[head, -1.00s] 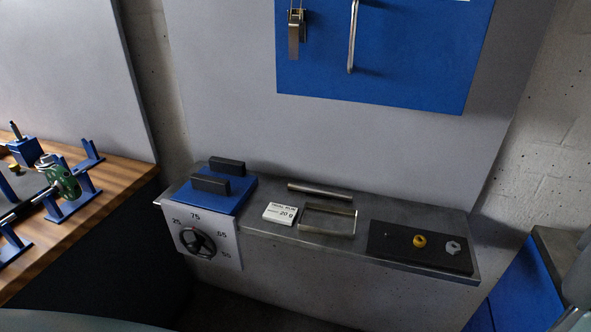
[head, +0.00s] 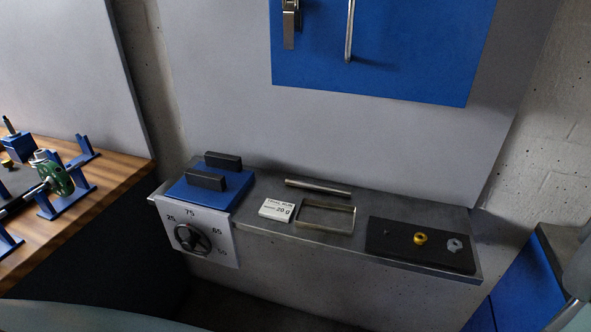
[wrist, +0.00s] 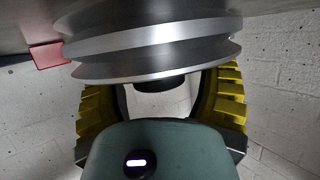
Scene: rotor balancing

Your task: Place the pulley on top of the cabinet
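The pulley (wrist: 155,45) is a grey metal wheel with a grooved rim, at the top of the wrist view. My gripper (wrist: 160,88) has its yellow ribbed fingers spread around it, one meeting the rim on each side. The pulley hides the fingertips, and the grip looks closed on it. A blue cabinet (head: 522,290) with a dark grey top (head: 562,247) stands at the right edge of the head view, partly cut off. The gripper and pulley do not show in the head view.
A grey bench (head: 260,240) carries a blue block with black handles (head: 190,190), a label card (head: 277,209), a metal frame (head: 326,229), a rod (head: 318,187) and a dark tray (head: 400,248). A wooden table (head: 115,180) stands left. A red piece (wrist: 48,54) shows in the wrist view.

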